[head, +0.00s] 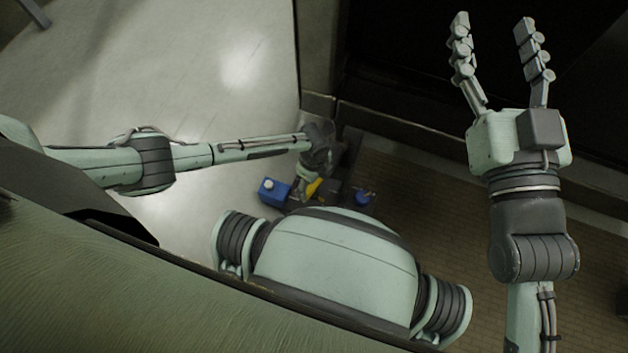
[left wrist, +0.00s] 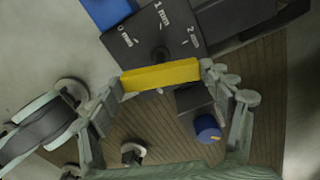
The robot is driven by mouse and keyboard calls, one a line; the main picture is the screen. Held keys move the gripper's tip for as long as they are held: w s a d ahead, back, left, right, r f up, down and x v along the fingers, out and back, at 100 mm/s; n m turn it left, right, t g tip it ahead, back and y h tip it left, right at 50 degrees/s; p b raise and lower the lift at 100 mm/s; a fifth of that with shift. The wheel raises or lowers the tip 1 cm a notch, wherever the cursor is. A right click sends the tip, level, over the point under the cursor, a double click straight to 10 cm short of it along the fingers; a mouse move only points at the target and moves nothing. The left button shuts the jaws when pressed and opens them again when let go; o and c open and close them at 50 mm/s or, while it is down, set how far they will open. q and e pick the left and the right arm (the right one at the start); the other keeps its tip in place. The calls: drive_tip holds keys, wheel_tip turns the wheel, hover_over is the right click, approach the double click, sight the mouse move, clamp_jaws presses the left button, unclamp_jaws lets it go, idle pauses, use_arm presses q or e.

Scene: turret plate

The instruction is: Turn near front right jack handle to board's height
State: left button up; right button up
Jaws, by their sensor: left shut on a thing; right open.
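The yellow jack handle (left wrist: 160,75) lies nearly level across the left wrist view, below a dark dial plate (left wrist: 125,45) marked 0, 1 and 2 mm. My left gripper (left wrist: 161,78) is shut on the handle, with a finger at each end of it. In the head view the yellow handle (head: 314,187) shows small below my left gripper (head: 308,172), partly hidden. I cannot tell which mark the handle points to. My right gripper (head: 493,30) is open and empty, raised at the upper right of the head view. No board with a height reading can be made out.
A blue knob (left wrist: 207,128) on a dark block sits close to the right finger. A blue box (head: 273,191) stands left of the handle, and another blue part (head: 364,197) to its right. A pale surface (head: 200,70) lies at left, brown slatted floor (head: 430,190) at right.

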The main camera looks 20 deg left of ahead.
use_arm(q)
drive_tip(key=shift+a+m, duration=0.1)
drive_tip(key=shift+m, duration=1.3)
use_arm(e)
drive_tip(key=shift+s+a+r, duration=0.2)
drive_tip(key=shift+r, duration=0.5)
use_arm(q)
drive_tip(key=o, duration=1.2)
drive_tip(key=shift+c, duration=0.2)
drive_tip(key=shift+r, duration=0.1)
wheel_tip(320, 180, up, 12)
